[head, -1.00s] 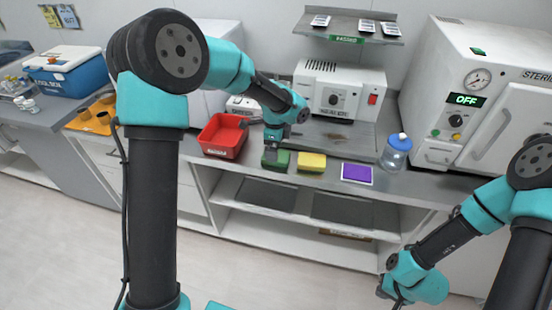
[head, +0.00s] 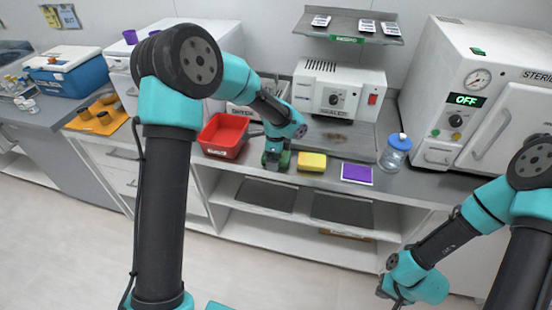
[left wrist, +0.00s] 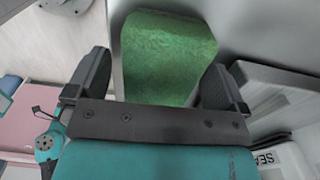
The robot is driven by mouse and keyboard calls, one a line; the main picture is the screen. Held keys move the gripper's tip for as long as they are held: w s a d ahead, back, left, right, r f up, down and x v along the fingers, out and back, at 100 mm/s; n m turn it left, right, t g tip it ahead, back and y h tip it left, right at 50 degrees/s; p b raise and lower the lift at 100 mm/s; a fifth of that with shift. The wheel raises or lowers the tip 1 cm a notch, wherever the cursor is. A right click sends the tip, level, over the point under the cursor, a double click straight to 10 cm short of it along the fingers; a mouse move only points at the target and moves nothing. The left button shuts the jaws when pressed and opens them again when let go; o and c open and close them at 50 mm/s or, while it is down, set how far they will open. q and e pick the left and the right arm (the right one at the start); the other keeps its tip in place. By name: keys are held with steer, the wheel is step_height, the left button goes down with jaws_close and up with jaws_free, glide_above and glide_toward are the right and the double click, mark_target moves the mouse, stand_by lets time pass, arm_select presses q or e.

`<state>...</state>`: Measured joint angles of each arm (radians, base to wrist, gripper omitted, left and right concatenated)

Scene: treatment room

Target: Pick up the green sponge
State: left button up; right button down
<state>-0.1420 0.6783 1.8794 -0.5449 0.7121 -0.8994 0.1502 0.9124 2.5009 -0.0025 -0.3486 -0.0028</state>
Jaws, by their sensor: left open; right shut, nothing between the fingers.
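The green sponge (left wrist: 168,55) lies on the counter; in the head view (head: 285,160) it is mostly hidden by my left gripper (head: 276,163). That gripper is down over the sponge. In the left wrist view its two fingers stand apart, one on either side of the sponge, and the left gripper (left wrist: 160,76) is open. I cannot tell whether the fingers touch the sponge. My right gripper (head: 393,294) is at the lower right of the head view, shut and empty, well away from the sponge.
A yellow sponge (head: 312,162) sits just right of the green one, then a purple pad (head: 357,173) and a blue-lidded jar (head: 396,152). A red bin (head: 225,136) stands close on the left. A sealer machine (head: 340,92) is behind; the counter's front edge is near.

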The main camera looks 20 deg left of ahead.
arm_select(q)
steer(key=shift+c, duration=0.4)
steer(key=c, duration=0.9)
